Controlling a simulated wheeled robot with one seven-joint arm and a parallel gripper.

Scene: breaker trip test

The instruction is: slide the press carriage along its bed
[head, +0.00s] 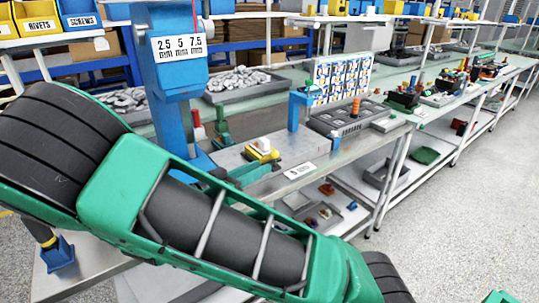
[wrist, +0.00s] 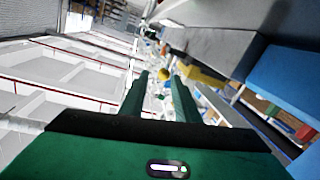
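A blue press column (head: 172,75) with a sign reading "2.5 5 7.5" stands at the left of the bench in the head view. Beside it, a yellow block with a white top (head: 262,150) sits on a flat grey plate; it may be the press carriage on its bed, but I cannot be sure. My green arm crosses the foreground and hides the lower part of the press. A small blurred yellow thing (wrist: 163,74) shows beyond the fingertips.
A grey tray with an orange knob (head: 351,119) and a panel of cards (head: 342,78) stand right of the plate. Trays of metal parts (head: 236,84) lie behind. The bench's lower shelf holds bins (head: 325,217). The floor at right (head: 445,240) is clear.

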